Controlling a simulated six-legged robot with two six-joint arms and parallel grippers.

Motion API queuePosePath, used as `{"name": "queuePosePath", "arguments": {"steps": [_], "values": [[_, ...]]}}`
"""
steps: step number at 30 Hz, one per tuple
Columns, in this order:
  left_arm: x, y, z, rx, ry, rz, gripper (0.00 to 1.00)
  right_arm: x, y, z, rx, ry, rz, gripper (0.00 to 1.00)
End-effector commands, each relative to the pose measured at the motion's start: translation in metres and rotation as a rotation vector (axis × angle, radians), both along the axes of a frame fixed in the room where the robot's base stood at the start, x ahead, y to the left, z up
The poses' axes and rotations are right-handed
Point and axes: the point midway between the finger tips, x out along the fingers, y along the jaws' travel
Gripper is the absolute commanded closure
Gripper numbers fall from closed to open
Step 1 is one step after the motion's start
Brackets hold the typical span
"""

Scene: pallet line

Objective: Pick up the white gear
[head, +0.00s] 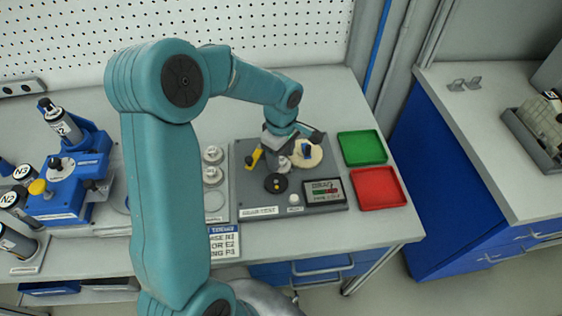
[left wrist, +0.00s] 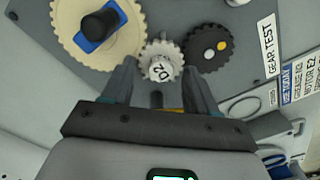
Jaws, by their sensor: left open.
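The small white gear (left wrist: 161,62), marked with dark characters, sits on the grey gear test board (head: 322,200) between a large cream gear (left wrist: 72,42) and a dark gear (left wrist: 207,47). It appears to mesh with both. My left gripper (left wrist: 158,82) is open, its fingertips on either side of the white gear's near edge; I cannot tell whether they touch it. In the head view, my left gripper (head: 281,150) is low over the board and largely hides the white gear. The cream gear (head: 309,157) and dark gear (head: 276,183) show beside it. My right gripper is out of view.
A green tray (head: 362,147) and a red tray (head: 378,188) lie right of the board. Pale round parts (head: 212,155) stand left of it. A blue knob piece (left wrist: 100,28) rises from the cream gear. A blue fixture (head: 75,180) stands farther left.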

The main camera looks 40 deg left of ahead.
Motion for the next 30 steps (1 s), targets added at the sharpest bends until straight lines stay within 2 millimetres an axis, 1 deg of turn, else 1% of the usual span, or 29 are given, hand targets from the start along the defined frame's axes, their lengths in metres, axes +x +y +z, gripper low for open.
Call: {"name": "queuePosePath", "arguments": {"steps": [3,8,11,12,13,14,24,26,30], "values": [[0.000,0.000,-0.006,0.000,0.001,-0.001,0.42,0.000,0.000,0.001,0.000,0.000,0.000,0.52],[0.000,0.000,-0.006,0.000,0.000,-0.001,0.42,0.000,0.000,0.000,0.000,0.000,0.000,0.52],[0.000,0.000,-0.005,0.000,0.000,-0.001,0.71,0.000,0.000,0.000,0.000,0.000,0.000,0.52],[0.000,0.000,-0.005,0.000,0.000,-0.001,0.84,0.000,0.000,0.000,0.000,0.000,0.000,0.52],[0.000,0.000,-0.005,0.000,0.000,-0.001,0.94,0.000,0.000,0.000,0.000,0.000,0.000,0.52],[0.000,0.000,-0.005,0.000,0.000,-0.001,1.00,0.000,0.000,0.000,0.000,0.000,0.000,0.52],[0.000,0.000,-0.003,0.001,-0.001,-0.001,1.00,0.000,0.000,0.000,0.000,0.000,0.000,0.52],[0.000,0.000,0.001,0.001,-0.003,0.000,1.00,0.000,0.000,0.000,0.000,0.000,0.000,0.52],[0.001,0.000,0.018,0.003,-0.005,-0.001,1.00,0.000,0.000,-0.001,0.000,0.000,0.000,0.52]]}}
